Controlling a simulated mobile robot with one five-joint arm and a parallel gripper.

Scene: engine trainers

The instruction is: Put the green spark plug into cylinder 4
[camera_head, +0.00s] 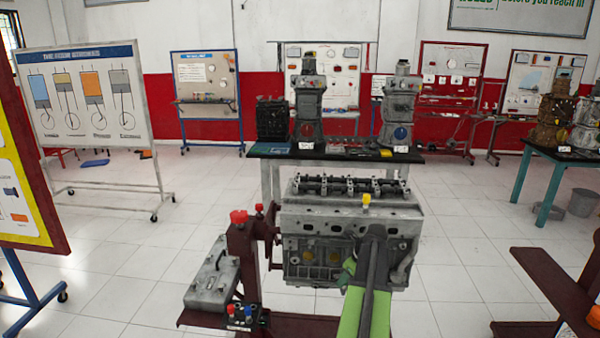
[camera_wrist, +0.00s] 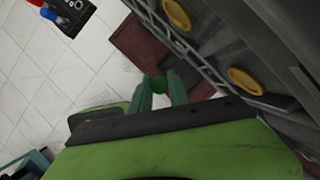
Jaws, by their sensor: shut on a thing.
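My gripper (camera_wrist: 160,92) is shut on the green spark plug (camera_wrist: 159,83), a small dark green piece between its fingertips in the wrist view. In the head view my gripper (camera_head: 347,271) is low in front of the grey engine (camera_head: 315,222), near its lower right side; the plug cannot be made out clearly there. The engine also shows in the wrist view (camera_wrist: 225,45), close to the right of the fingers. A yellow spark plug (camera_head: 366,200) stands upright at the engine's upper front edge. I cannot tell which opening is cylinder 4.
A dark plug holder (camera_head: 240,325) with red and blue tops sits at the engine's lower left; it also shows in the wrist view (camera_wrist: 72,14). A maroon stand (camera_head: 243,250) with red knobs and a grey part (camera_head: 212,280) are at left.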

